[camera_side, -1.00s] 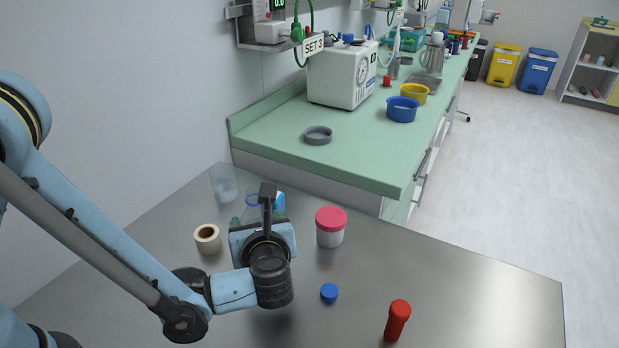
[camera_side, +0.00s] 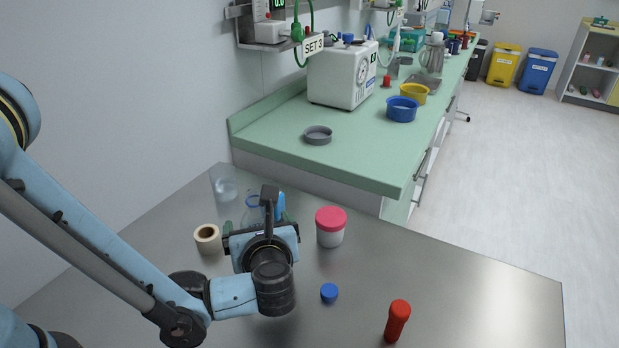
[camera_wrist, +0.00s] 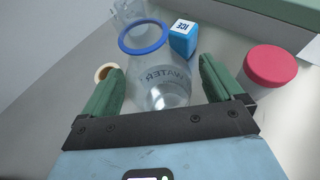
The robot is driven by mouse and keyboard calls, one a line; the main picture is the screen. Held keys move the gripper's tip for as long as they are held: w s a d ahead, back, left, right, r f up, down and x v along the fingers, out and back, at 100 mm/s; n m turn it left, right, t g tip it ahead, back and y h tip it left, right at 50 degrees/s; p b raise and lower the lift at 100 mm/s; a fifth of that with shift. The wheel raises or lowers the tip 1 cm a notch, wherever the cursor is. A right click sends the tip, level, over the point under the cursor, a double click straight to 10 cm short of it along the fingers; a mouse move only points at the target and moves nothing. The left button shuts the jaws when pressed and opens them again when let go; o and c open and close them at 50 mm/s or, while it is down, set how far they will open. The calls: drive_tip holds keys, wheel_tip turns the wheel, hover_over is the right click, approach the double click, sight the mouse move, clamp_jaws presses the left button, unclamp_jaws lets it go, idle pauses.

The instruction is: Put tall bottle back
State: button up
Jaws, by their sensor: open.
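The tall bottle is a clear bottle (camera_wrist: 158,68) with a blue ring at its top and the word WATER on its side. In the wrist view it is between and just beyond the two green fingers of my gripper (camera_wrist: 161,66), with room on the right side. My gripper is open. Whether a finger touches the bottle I cannot tell.
A blue ICE box (camera_wrist: 183,38) stands close behind the bottle. A clear cup (camera_side: 223,184), a tape roll (camera_side: 207,239), a pink-lidded jar (camera_side: 330,228), a blue cap (camera_side: 329,293) and a red tube (camera_side: 397,320) surround it on the steel table (camera_side: 480,290). The table's right is free.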

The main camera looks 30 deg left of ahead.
drive_tip(key=v, duration=1)
drive_tip(key=shift+s+d, duration=0.2)
drive_tip(key=shift+s, duration=0.05)
drive_tip(key=w+a+r+n+g+h, duration=0.1)
drive_tip(key=w+r+n+h, duration=0.1)
drive_tip(key=w+r+n, duration=0.35)
drive_tip(key=w+a+r+n+g+h, duration=0.1)
drive_tip(key=w+a+r+n+h, duration=0.1)
drive_tip(key=r+n, duration=0.6)
drive_tip(key=s+a+f+n+h, duration=0.2)
drive_tip(key=s+a+f+n, duration=0.2)
drive_tip(key=a, duration=0.4)
drive_tip(key=s+a+f+n+h, duration=0.3)
drive_tip(key=a+f+n, duration=0.3)
drive_tip(key=a+n, duration=0.2)
drive_tip(key=shift+s+a+n, duration=0.3)
drive_tip(key=shift+s+n, duration=0.45)
drive_tip(key=shift+s, duration=0.1)
